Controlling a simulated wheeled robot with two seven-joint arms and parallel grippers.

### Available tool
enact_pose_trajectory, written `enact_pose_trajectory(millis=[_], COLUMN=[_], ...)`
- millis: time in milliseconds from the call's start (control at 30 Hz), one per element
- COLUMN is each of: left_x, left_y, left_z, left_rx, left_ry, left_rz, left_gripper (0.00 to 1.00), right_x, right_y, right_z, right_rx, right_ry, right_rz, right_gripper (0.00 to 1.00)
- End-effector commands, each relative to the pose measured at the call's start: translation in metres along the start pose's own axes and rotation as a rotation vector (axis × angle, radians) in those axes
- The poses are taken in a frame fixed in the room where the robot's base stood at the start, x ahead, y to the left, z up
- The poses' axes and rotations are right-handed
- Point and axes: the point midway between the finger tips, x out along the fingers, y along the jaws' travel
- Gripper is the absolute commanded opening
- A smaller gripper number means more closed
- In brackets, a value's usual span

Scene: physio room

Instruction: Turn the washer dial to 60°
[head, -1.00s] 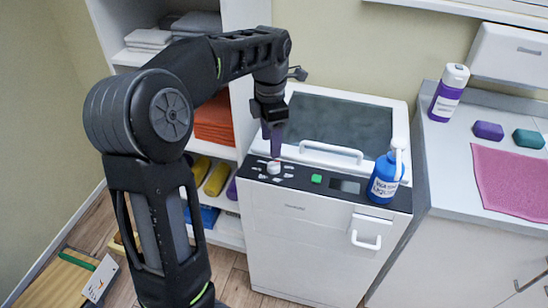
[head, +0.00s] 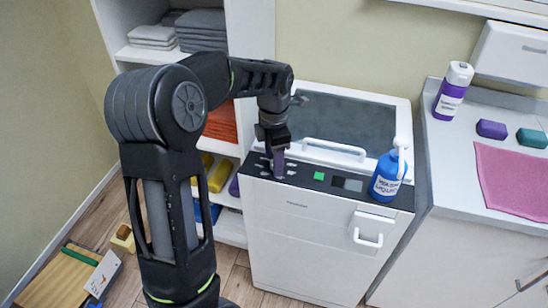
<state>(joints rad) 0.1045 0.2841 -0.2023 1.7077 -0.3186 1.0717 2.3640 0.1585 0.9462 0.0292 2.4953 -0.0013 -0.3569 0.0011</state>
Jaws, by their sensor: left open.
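The white washer (head: 310,235) stands in the middle with a black control panel along its top front edge. My left gripper (head: 278,172) points down over the left part of the panel, where pale markings show. Its fingers are at the dial's place and hide the dial, so I cannot see the dial's angle or whether the fingers touch it. The left gripper is open. My right gripper is not in view.
A blue liquid bottle (head: 388,175) stands on the washer's right end. A shelf with folded towels (head: 202,30) is behind my left arm. A counter with a pink cloth (head: 512,178), a purple-labelled bottle (head: 452,92) and two small blocks is on the right.

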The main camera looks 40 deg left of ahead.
Motion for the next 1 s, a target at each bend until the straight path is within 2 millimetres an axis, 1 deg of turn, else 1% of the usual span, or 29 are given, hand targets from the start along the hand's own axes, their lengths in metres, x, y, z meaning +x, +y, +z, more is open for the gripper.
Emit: enact_pose_trajectory(millis=[67,700,1000], left_x=[-0.0002,-0.0006,-0.0007], left_y=[0.0000,0.0000,0.0001], left_z=[0.0000,0.0000,0.0000], left_rx=[0.000,0.000,0.009], left_ry=[0.000,0.000,0.000], left_rz=[0.000,0.000,0.000], left_gripper=[0.52,0.00,0.00], right_x=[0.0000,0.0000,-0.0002], right_y=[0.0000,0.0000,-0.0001], right_z=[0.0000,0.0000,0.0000], right_rx=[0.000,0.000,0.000], right_ry=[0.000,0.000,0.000], right_rz=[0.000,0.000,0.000], right_gripper=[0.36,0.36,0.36])
